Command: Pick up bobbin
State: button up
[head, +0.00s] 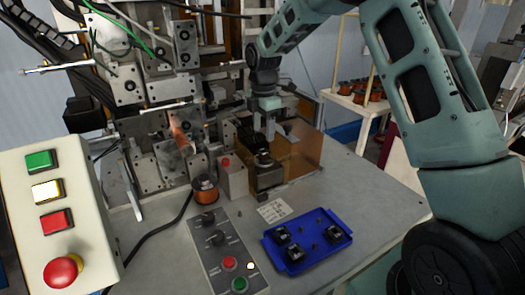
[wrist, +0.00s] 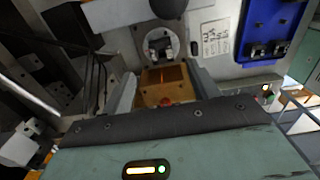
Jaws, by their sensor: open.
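A dark bobbin (wrist: 160,46) sits in a round metal holder at the winder in the wrist view. The same station shows in the head view as a dark holder (head: 264,160) below my gripper. My gripper (head: 270,132) points down above it, with its two fingers apart and nothing visibly held. In the wrist view my gripper (wrist: 163,80) has a finger on each side, and the bobbin appears beyond the tips. Exact clearance between fingers and holder cannot be told.
An amber guard panel (head: 302,158) stands beside the station. A copper wire spool (head: 205,189) and a grey box with a red button (head: 232,176) stand to its left. A control panel (head: 227,252) lies in front. The right table area is clear.

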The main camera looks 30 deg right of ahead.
aim_at(263, 150)
jog(key=shift+s+f+p, duration=0.1)
jog(key=shift+f+p, duration=1.7)
jog(key=shift+f, duration=2.35)
jog(key=c, duration=1.1)
notch_tip(263, 150, up, 10)
jog(key=b, duration=0.3)
jog(key=shift+b, duration=0.3)
